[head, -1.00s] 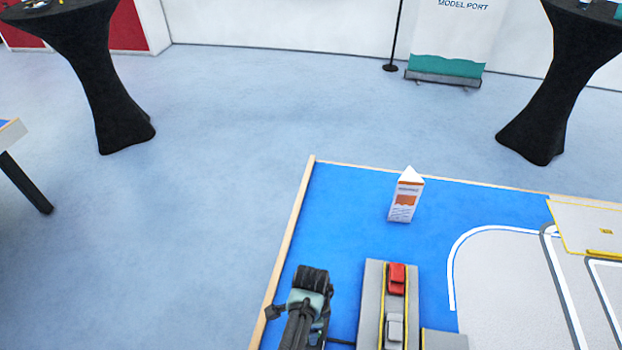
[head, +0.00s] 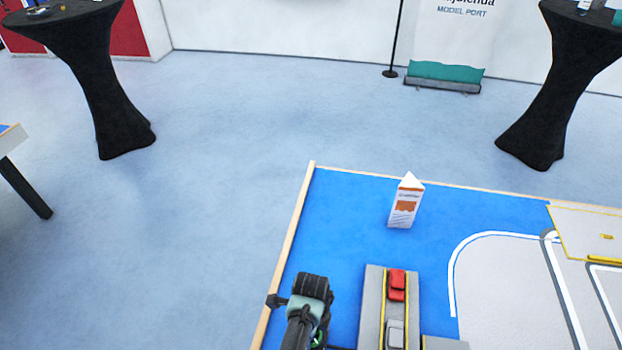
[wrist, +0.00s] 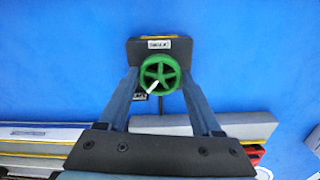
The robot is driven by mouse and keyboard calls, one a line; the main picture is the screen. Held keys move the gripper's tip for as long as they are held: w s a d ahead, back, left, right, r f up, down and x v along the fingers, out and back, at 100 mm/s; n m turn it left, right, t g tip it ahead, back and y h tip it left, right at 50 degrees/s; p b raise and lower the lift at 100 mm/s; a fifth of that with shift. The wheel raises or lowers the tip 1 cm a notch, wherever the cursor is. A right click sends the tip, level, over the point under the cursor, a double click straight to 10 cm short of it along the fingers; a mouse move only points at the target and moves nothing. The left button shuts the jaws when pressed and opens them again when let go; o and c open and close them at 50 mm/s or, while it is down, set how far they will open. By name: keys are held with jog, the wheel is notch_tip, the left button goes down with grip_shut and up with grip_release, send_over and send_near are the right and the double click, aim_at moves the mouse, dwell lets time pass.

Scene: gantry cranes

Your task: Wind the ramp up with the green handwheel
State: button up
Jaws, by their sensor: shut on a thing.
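The green handwheel (wrist: 150,66) has spokes and a white mark, and sits on a dark box (wrist: 181,48) with a small label. My gripper (wrist: 159,76) is shut on the handwheel, with one finger on each side of its rim. In the head view a bit of green (head: 318,338) shows beside my arm; the fingertips are hidden there. A grey deck with yellow lines (head: 373,300) carries a red car (head: 397,284) and a grey car (head: 395,333). I cannot tell which part is the ramp or how it is tilted.
The blue board (head: 350,215) has a wooden edge (head: 292,240) close to the left of my arm. A white and orange carton-like sign (head: 404,205) stands beyond the deck. Grey ground with white road lines (head: 500,290) lies to the right. Black-draped tables (head: 90,80) stand farther off.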

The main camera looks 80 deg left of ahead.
jog(key=o, duration=1.4)
jog(key=shift+c, duration=0.2)
notch_tip(320, 180, up, 13)
